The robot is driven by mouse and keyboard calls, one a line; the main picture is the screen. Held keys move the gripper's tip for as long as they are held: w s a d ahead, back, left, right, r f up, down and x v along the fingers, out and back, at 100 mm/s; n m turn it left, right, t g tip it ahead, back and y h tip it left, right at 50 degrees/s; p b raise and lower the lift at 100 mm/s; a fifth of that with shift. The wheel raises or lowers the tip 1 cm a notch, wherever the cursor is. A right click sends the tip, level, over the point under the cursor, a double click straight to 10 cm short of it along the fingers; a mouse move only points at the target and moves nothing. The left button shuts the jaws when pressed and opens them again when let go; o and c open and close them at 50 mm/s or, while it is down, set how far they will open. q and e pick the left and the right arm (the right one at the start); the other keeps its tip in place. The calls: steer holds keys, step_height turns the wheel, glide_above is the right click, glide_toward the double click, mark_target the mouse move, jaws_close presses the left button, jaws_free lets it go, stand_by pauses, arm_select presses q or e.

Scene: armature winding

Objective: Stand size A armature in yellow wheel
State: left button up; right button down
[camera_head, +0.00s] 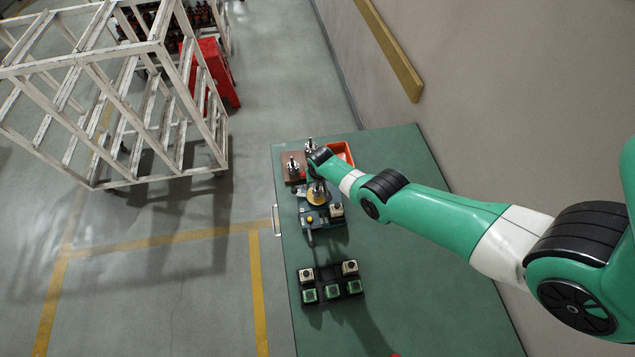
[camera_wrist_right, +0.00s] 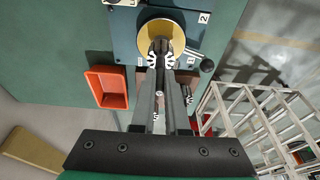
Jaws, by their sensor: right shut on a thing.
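The yellow wheel (camera_head: 316,197) sits on the blue winding machine (camera_head: 311,214); it shows as a round yellow disc (camera_wrist_right: 148,32) in the wrist view. My right gripper (camera_head: 319,182) is right over the wheel. In the wrist view my right gripper (camera_wrist_right: 160,64) is shut on a dark armature (camera_wrist_right: 161,46) with white slotted edges, which lies in front of the wheel's middle. I cannot tell whether its lower end is seated in the wheel. Two other armatures (camera_head: 293,166) (camera_head: 310,144) stand on a brown board. My left gripper is not in view.
An orange bin (camera_head: 347,149) stands beside the board; it also shows in the wrist view (camera_wrist_right: 97,75). A black-knobbed lever (camera_wrist_right: 206,66) is close to the wheel.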

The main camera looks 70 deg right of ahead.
steer(key=c, duration=0.8)
jaws_free()
steer(key=shift+c, duration=0.2)
steer(key=shift+w+d+p+v, duration=0.1)
steer(key=shift+d+p+v, duration=0.05)
steer(key=shift+p+v, duration=0.6)
steer(key=shift+w+d+p+v, duration=0.1)
steer(key=shift+d+p+v, duration=0.05)
steer(key=shift+p+v, duration=0.6)
steer(key=shift+w+d+p+v, duration=0.1)
steer(key=shift+d+p+v, duration=0.05)
steer(key=shift+p+v, duration=0.6)
